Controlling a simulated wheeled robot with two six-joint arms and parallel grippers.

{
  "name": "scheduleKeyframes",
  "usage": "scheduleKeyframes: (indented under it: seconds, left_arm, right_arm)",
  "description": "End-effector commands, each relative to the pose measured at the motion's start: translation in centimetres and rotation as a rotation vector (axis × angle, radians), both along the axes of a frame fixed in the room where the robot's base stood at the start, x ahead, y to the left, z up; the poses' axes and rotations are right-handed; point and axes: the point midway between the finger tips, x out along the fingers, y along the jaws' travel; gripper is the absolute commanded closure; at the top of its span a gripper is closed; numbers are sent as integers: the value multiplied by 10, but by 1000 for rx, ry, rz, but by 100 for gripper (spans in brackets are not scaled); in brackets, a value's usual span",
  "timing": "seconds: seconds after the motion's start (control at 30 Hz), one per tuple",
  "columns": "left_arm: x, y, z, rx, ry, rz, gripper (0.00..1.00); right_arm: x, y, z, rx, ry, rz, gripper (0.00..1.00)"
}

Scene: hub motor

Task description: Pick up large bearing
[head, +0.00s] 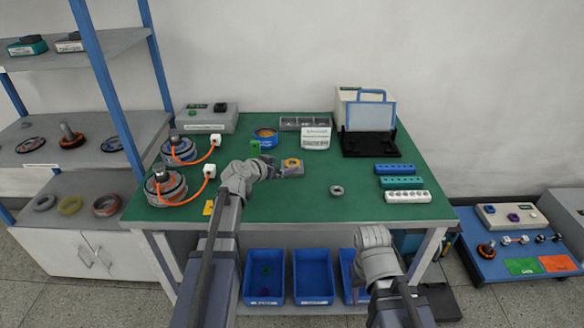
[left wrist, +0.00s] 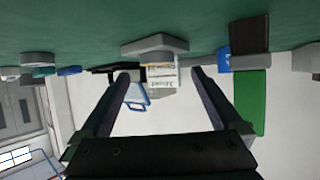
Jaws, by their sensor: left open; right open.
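A small grey ring (head: 336,190), which looks like the large bearing, lies flat on the green table (head: 300,210) right of centre. A grey piece that may be this ring shows at the upper left of the left wrist view (left wrist: 37,58). My left gripper (head: 274,165) is open and empty, low over the table and left of the ring. It points toward a grey block with a yellow and purple part (head: 291,168); a grey block also shows between the fingers in the left wrist view (left wrist: 155,47). My right gripper (head: 373,262) is at the table's front edge, its fingers unclear.
Two motor hubs (head: 168,187) with orange cables stand at the table's left. Blue, teal and white racks (head: 407,196) lie at the right. A blue container (head: 265,138) and grey tray stand behind. The table around the ring is clear. Blue bins (head: 313,278) are below.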

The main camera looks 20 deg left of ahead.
Motion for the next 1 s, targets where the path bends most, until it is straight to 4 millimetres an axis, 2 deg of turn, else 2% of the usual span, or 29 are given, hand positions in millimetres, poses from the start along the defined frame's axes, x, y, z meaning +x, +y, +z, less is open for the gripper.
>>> scheduleKeyframes:
  seconds: [0.1, 0.23, 0.5, 1.0]
  left_arm:
    - [15, -9, -14, 1, 0, -3, 1]
    - [30, -14, -20, 0, 0, -1, 1]
    - [32, -15, -19, 1, 0, 0, 2]
    - [31, -15, -19, 1, 0, 0, 58]
  right_arm:
    - [0, 0, -14, 0, 0, 0, 50]
    - [0, 0, -20, 0, 0, 0, 50]
    - [0, 0, -19, 0, 0, 0, 50]
    - [0, 0, -19, 0, 0, 0, 50]
